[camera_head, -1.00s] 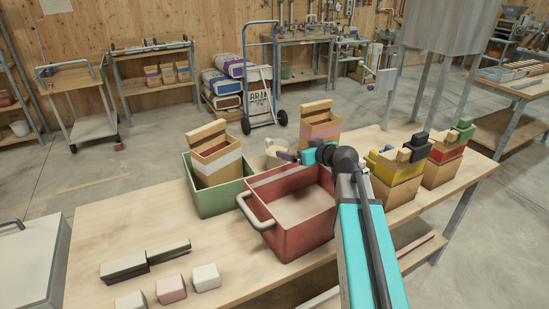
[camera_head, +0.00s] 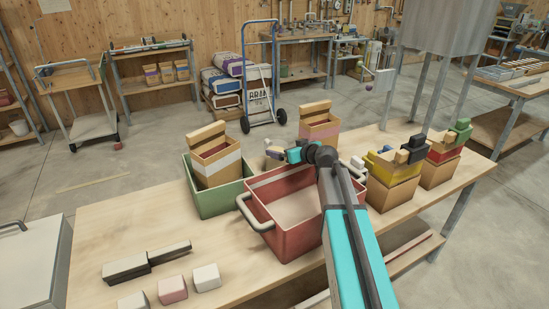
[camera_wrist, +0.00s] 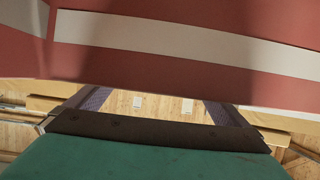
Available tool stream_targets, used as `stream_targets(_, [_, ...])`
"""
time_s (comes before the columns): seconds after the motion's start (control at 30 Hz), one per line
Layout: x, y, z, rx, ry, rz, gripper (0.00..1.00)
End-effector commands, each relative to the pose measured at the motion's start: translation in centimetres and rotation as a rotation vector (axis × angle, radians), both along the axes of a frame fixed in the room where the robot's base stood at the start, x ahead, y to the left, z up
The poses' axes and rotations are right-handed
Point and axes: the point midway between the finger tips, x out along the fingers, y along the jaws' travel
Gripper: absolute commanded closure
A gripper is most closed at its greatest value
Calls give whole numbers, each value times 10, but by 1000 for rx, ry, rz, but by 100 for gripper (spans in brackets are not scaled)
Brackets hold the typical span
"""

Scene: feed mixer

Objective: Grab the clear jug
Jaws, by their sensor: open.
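I cannot make out a clear jug with certainty. A pale, partly hidden object (camera_head: 272,163) stands behind the red bin (camera_head: 283,243), close to my gripper; its shape is too small to tell. My gripper (camera_head: 272,150) is beyond the bin's far wall and points left in the head view. In the wrist view, its two dark fingers (camera_wrist: 152,104) are spread apart with nothing seen between them. The bin's red wall with a white stripe (camera_wrist: 180,38) fills the top of the wrist view. A small whitish thing (camera_head: 357,163) shows right of my wrist.
A green bin (camera_head: 213,203) with a carton stands left of the red bin. A pink-banded carton (camera_head: 319,131) stands behind; yellow (camera_head: 393,190) and red-banded (camera_head: 441,170) cartons stand right. Several small blocks lie at front left. The table's left part (camera_head: 140,225) is mostly clear.

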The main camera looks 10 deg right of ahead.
Motion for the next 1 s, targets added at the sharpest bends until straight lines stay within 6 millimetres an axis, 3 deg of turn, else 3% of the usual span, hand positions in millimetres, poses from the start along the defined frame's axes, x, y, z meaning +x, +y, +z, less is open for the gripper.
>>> stream_targets(0.57, [8,4,-3,0,0,1,1])
stream_targets(1.0, [40,17,-15,1,1,3,1])
